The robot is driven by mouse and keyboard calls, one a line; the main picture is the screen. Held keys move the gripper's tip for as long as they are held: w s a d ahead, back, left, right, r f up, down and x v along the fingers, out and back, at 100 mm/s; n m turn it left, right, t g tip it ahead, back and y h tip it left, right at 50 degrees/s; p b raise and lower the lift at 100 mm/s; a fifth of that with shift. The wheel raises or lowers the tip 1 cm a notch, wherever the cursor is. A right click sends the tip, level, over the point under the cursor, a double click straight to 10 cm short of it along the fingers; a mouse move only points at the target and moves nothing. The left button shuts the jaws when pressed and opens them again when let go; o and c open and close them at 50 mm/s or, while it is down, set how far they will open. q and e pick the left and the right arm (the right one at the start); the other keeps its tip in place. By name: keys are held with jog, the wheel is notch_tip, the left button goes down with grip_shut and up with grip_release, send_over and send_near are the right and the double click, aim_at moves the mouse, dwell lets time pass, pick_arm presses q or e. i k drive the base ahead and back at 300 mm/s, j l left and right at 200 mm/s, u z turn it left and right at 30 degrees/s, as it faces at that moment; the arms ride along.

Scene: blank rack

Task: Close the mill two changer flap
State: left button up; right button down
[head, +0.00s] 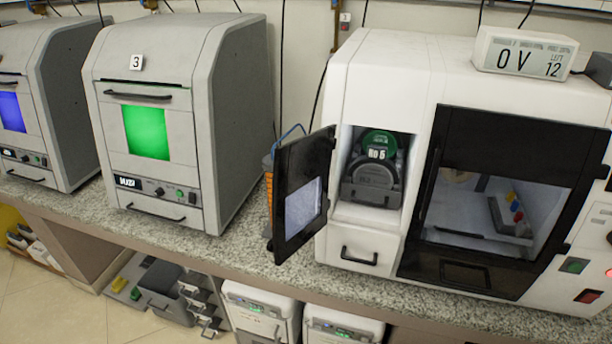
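A white milling machine (385,80) stands on the speckled counter at the right. Its small black changer flap (298,190) is hinged beside the changer opening and stands open, swung out to the left. Inside the open changer bay (376,165) sits a grey holder with a green-topped disc labelled "Ro 5". A display (525,55) on top of the machine reads "0 V" and 12. I cannot make out a mill number on the machine. Neither of my grippers is in view.
The mill's large dark door (505,190) is right of the changer bay. A grey furnace marked 3 (175,120), with a green window, stands left of the flap, and another furnace (40,100) is farther left. The granite counter (250,240) has little free room in front.

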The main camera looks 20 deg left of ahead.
aim_at(297, 163)
jog(key=j+z, duration=0.45)
jog(key=j, duration=0.6)
jog(key=j+z, duration=0.5)
jog(key=j, duration=0.6)
jog(key=k, duration=0.05)
